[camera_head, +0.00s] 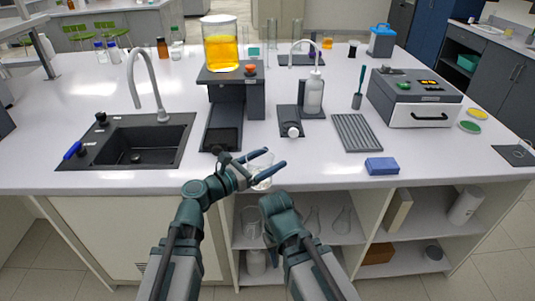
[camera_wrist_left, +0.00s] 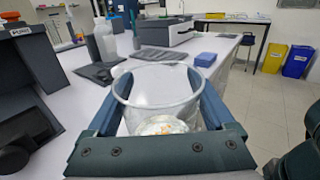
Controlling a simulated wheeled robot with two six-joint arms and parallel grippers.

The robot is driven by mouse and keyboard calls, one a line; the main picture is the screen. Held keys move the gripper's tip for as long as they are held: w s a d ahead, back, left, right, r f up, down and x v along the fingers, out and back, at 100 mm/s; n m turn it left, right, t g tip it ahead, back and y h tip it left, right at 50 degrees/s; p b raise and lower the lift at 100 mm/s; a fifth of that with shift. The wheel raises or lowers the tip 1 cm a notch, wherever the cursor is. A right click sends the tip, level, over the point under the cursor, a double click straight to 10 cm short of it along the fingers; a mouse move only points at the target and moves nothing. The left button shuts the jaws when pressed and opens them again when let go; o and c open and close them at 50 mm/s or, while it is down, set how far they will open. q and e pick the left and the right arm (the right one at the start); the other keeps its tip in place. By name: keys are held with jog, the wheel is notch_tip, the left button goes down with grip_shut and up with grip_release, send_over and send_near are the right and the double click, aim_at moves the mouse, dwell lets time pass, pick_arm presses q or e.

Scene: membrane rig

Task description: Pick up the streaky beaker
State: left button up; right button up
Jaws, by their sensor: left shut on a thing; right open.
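The streaky beaker (camera_head: 261,168) is a clear glass vessel. In the left wrist view the beaker (camera_wrist_left: 160,90) stands between my fingers, with whitish and orange-brown residue at its bottom. My left gripper (camera_head: 266,169) is shut on it, one finger on each side, at the front edge of the worktop in the head view. The fingers also show in the left wrist view (camera_wrist_left: 160,100). My right gripper (camera_head: 277,207) is open, lower down in front of the counter; its fingers are hard to make out.
A black sink (camera_head: 150,140) lies left on the worktop (camera_head: 320,175). A dark stand (camera_head: 235,100) bears a beaker of yellow liquid (camera_head: 221,52). A wash bottle (camera_head: 314,92), ribbed mat (camera_head: 356,132), blue sponge (camera_head: 382,166) and grey machine (camera_head: 415,98) stand right. Open shelves (camera_head: 345,238) hold glassware below.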

pick_arm(q)
jog(key=shift+s+r, duration=0.1)
jog(key=shift+s, duration=1)
pick_arm(e)
jog(key=shift+s+r, duration=0.1)
jog(key=shift+s, duration=0.35)
dwell(0.7)
